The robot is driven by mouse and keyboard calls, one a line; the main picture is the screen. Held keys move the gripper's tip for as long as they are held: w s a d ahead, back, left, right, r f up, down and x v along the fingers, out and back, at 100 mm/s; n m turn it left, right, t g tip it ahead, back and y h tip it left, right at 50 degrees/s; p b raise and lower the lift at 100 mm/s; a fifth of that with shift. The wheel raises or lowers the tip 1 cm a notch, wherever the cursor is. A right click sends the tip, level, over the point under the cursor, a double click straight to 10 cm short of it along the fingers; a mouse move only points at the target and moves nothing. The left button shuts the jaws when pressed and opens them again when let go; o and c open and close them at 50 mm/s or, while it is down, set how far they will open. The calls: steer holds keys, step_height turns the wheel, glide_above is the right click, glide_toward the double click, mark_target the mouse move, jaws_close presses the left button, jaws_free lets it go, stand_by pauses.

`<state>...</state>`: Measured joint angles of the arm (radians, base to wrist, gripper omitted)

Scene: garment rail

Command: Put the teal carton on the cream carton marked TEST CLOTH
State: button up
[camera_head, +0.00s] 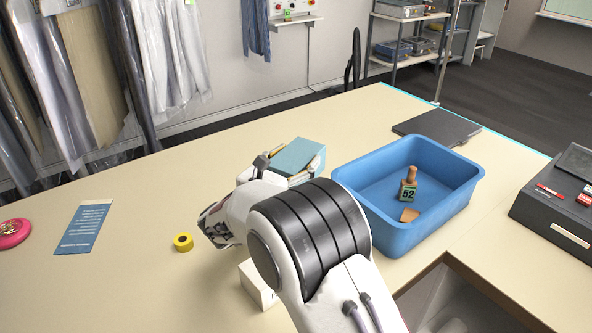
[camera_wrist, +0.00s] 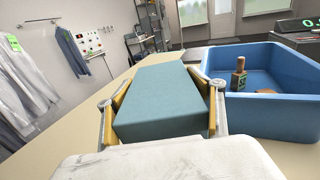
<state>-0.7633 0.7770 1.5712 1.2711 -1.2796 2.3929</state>
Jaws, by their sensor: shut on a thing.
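The teal carton (camera_head: 297,155) is between the fingers of my gripper (camera_head: 291,165) in the head view, left of the blue bin. In the wrist view, the teal carton (camera_wrist: 160,98) fills the space between the two fingers of my gripper (camera_wrist: 163,108), which touch its sides. My gripper is shut on it. I cannot tell how high it is above the table. A cream carton (camera_head: 254,286) stands on the table nearer the front, below my wrist in the head view. My arm hides most of it, and no marking on it is readable.
A blue bin (camera_head: 452,190) holding a wooden-handled stamp (camera_head: 409,187) stands close to the right. A yellow tape roll (camera_head: 183,242), a blue leaflet (camera_head: 84,228) and a pink round object (camera_head: 13,233) lie left. A dark flat case (camera_head: 437,128) lies behind the bin. The left middle table is largely clear.

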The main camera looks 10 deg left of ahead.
steer(key=shift+f, duration=1.8)
steer(key=shift+f, duration=0.1)
steer(key=o, duration=1.4)
steer(key=shift+f, duration=0.1)
steer(key=shift+r, duration=0.2)
steer(key=v, duration=1.2)
steer(key=shift+f, duration=0.1)
